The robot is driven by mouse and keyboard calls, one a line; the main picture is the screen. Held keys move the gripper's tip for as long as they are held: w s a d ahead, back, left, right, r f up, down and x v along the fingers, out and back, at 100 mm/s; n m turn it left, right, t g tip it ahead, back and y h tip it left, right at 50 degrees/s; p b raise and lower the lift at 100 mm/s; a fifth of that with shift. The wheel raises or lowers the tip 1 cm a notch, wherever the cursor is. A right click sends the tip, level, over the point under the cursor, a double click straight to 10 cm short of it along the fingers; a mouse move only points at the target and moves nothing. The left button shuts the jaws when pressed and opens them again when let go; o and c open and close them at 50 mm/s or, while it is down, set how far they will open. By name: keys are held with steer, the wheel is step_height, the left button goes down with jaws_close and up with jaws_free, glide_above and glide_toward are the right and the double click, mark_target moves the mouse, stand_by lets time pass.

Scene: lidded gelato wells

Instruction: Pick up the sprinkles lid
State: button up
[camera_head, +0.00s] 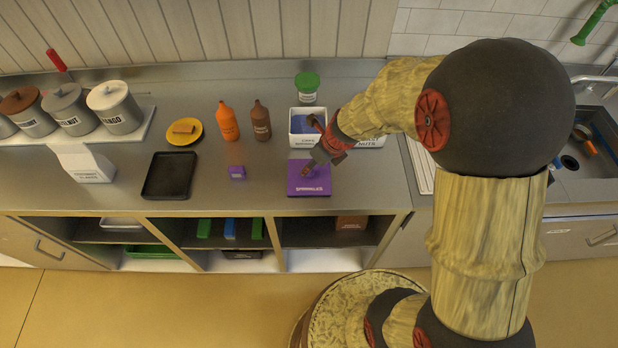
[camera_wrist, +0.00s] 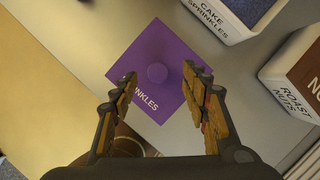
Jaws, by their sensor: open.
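The sprinkles lid (camera_head: 310,185) is a purple square with white lettering, lying flat on the counter near its front edge. In the wrist view the lid (camera_wrist: 150,50) shows a round purple knob (camera_wrist: 157,73) at its middle. My gripper (camera_head: 317,164) is over the lid in the head view and hides part of it. In the wrist view my gripper (camera_wrist: 160,88) is open and empty, with one finger on each side of the lid's near part. The knob lies just beyond the line between the fingertips. I cannot tell the exact height of the fingers above the lid.
A white cake sprinkles tub (camera_wrist: 215,20) and a roast nuts tub (camera_wrist: 270,80) stand close to the right. A small purple block (camera_head: 237,172) and a black tray (camera_head: 169,176) are to the left. The counter's front edge is close to the lid.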

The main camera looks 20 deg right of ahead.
mark_target(309, 174)
steer(key=b+x, duration=0.1)
steer(key=x, duration=0.2)
steer(key=shift+a+f, duration=0.15)
steer(key=shift+f, duration=0.25)
steer(key=c, duration=0.3)
jaws_close()
